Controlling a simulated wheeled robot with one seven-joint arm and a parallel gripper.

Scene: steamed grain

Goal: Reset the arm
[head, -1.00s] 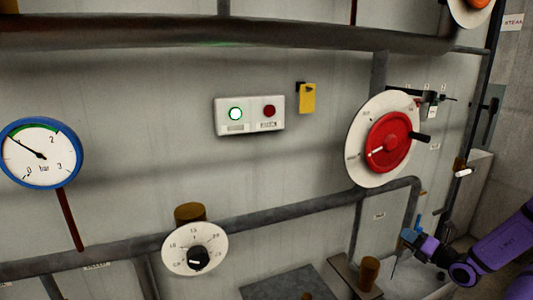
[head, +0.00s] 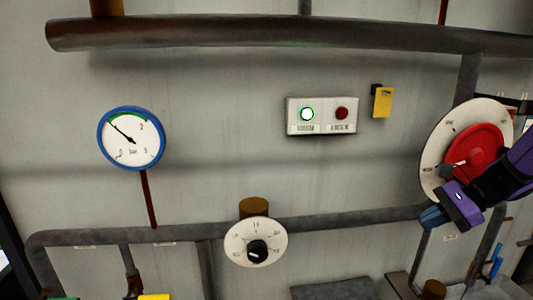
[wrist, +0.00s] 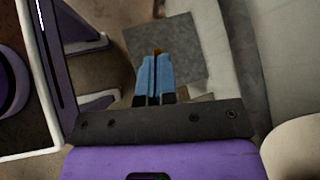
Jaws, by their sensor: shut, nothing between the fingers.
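My gripper (head: 433,217) is at the right of the head view, on my purple arm, in front of the lower edge of the white disc with the red handwheel (head: 472,150). My arm hides part of that wheel. In the wrist view my gripper's blue fingers (wrist: 154,80) are together with nothing between them. They point over a grey floor patch (wrist: 170,52).
A pressure gauge (head: 131,138) hangs at the left of the wall. A panel (head: 322,116) has a lit green button and a red one. A yellow tag (head: 382,102) hangs beside it. A dial (head: 256,243) sits below, on a horizontal pipe (head: 340,218).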

